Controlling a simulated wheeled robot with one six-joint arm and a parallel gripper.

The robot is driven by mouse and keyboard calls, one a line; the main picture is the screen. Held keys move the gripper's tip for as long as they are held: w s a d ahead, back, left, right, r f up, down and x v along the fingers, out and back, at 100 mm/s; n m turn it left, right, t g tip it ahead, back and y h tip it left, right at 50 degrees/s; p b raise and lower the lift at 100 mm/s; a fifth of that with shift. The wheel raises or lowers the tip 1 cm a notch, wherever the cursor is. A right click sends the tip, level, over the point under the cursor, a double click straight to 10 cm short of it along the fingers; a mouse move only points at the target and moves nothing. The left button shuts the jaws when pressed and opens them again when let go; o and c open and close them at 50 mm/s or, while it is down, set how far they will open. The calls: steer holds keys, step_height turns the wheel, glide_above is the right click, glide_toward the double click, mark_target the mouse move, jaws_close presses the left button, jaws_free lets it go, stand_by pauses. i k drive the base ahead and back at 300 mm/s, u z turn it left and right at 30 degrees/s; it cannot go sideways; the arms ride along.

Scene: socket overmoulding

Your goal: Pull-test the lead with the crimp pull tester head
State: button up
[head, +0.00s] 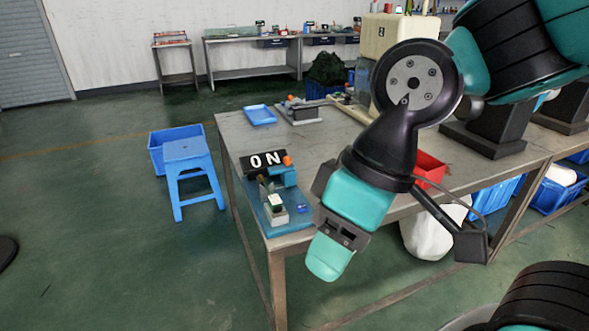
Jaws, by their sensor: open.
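A small bench device with a blue base (287,219), a black sign reading "ON" (263,162) and an orange knob (287,160) stands at the table's near left corner. It may be the crimp pull tester, but I cannot tell for sure. A pale block (276,202) sits at its front. I cannot make out the lead. My gripper (326,258) is open, pointing down, to the right of the device in the picture and apart from it. My arm hides part of the table behind it.
The grey table (235,130) has a blue tray (259,115) and a low grey device (299,112) at its far left. A red bin (429,168) is partly behind my arm. A blue stool (188,165) and blue crate (166,148) stand on the floor at left.

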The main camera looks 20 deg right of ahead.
mark_target(288, 174)
steer(key=u, duration=0.15)
steer(key=i, duration=1.1)
steer(key=z, duration=0.55)
